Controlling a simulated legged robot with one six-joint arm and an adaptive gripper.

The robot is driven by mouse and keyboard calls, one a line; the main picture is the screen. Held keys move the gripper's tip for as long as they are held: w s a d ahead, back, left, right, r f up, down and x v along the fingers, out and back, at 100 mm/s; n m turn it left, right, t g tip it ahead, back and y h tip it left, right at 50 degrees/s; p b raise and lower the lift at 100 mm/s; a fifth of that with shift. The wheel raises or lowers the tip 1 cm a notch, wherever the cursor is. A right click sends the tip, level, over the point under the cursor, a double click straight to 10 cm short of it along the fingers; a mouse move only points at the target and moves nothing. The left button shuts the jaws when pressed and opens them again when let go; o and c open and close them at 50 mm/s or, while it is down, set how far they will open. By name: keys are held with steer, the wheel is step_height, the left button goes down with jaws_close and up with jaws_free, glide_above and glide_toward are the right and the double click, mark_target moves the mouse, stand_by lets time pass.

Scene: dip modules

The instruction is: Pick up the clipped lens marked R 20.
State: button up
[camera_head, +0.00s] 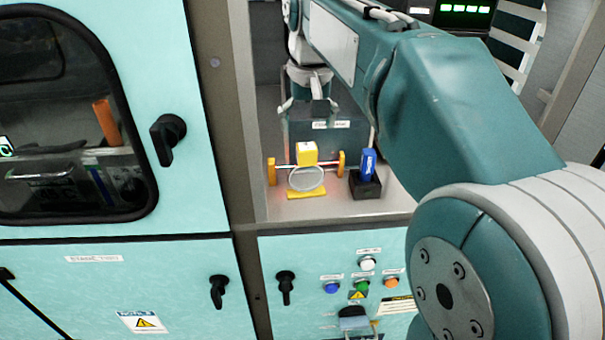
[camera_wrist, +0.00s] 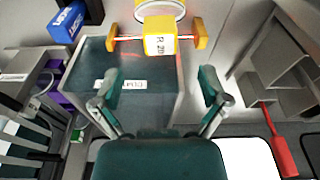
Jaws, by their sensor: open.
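The clipped lens has a round clear ring (camera_head: 307,178) in front of a yellow block (camera_head: 307,152), with orange end pieces on a thin rod. It stands on the bench in the recess. In the wrist view the yellow block (camera_wrist: 160,46) reads R 20, and its ring (camera_wrist: 160,14) is partly cut off by the top edge. My gripper (camera_head: 310,103) is open and empty, above and behind the lens in the head view. In the wrist view my gripper (camera_wrist: 158,78) has its fingers spread wide, apart from the lens.
A blue labelled block (camera_head: 368,165) sits in a black holder (camera_head: 366,187) right of the lens. A dark labelled box (camera_wrist: 148,98) lies below my fingers in the wrist view. A red-handled tool (camera_wrist: 280,145) is at right there. Cabinet walls flank the recess.

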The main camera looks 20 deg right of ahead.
mark_target(306, 146)
steer(key=shift+w, duration=0.25)
steer(key=shift+f, duration=0.2)
step_height(306, 146, down, 7)
steer(key=shift+w+f, duration=0.1)
steer(key=shift+w, duration=0.05)
jaws_close()
